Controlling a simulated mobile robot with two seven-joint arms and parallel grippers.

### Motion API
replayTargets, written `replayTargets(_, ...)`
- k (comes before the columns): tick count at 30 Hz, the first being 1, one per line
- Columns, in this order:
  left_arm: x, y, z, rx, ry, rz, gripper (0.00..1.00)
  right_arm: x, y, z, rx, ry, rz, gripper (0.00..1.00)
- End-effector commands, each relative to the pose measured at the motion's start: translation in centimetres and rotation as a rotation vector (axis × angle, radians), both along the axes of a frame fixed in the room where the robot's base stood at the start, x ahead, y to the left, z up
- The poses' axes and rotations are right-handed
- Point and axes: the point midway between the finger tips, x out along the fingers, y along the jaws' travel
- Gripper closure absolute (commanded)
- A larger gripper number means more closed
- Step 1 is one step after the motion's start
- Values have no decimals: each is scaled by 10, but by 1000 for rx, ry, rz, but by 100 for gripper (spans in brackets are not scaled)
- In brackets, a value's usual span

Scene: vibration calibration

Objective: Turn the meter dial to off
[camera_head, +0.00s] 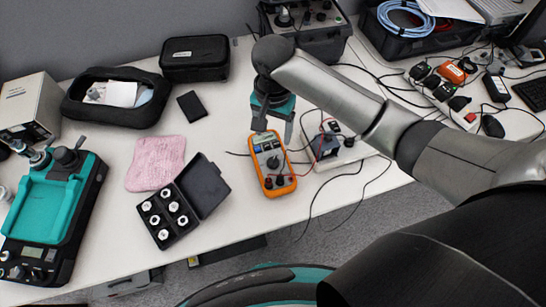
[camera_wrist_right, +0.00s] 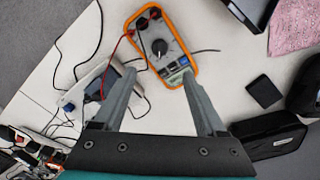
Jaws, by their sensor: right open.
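The orange meter (camera_head: 271,166) lies face up near the front edge of the white table in the head view. It also shows in the right wrist view (camera_wrist_right: 185,68). Its round black dial (camera_wrist_right: 160,47) sits in the middle of its grey face; the dial's setting is too small to read. My right gripper (camera_head: 272,128) is above the far end of the meter, fingers pointing down, apart from the dial. My left gripper is not in view.
Left of the meter lie an open black case (camera_head: 208,187) of white parts and a pink cloth (camera_head: 156,162). A grey device (camera_head: 326,146) with cables stands close right. A small black box (camera_head: 193,106) lies behind. Cables run around the meter.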

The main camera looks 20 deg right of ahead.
Motion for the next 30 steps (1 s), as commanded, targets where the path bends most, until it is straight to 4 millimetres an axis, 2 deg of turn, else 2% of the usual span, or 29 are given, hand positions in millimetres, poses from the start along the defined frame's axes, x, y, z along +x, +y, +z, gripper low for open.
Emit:
replayTargets(1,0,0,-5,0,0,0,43,-1,-1,-13,-3,4,0,26)
replayTargets(9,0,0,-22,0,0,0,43,-1,-1,-74,-3,4,2,26)
replayTargets(15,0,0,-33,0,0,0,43,-1,-1,-109,-2,2,2,26)
replayTargets(21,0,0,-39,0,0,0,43,-1,0,-127,-2,1,4,26)
replayTargets(30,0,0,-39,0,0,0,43,0,0,-129,-1,0,4,26)
